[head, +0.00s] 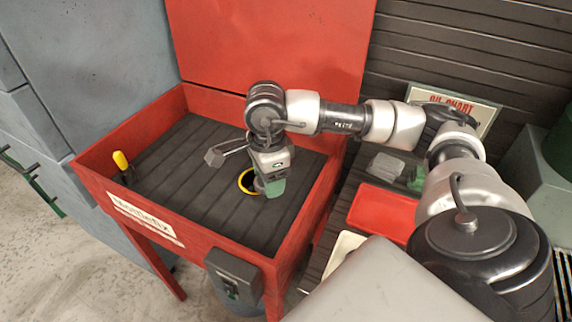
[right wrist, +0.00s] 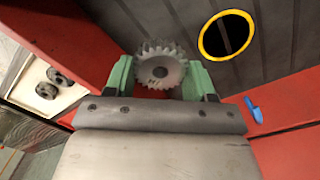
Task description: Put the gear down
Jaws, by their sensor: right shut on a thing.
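My right gripper (head: 268,186) hangs low over the dark ribbed floor of the red basin (head: 311,187), beside the yellow-ringed hole (head: 243,181). In the right wrist view, the green fingers of the right gripper (right wrist: 160,80) are shut on the grey toothed gear (right wrist: 160,52). The gear's flat face with its dark centre shows between them. The yellow-ringed hole (right wrist: 227,35) lies to the upper right of the gear there, apart from it. In the head view the gear is mostly hidden by the gripper. My left gripper is not in view.
A yellow-handled thing (head: 121,160) stands at the basin's left wall. Right of the basin are a red tray (head: 383,212) and a pale tray (head: 343,250); the wrist view shows dark round parts (right wrist: 54,83) on a pale surface. The basin's left floor is mostly clear.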

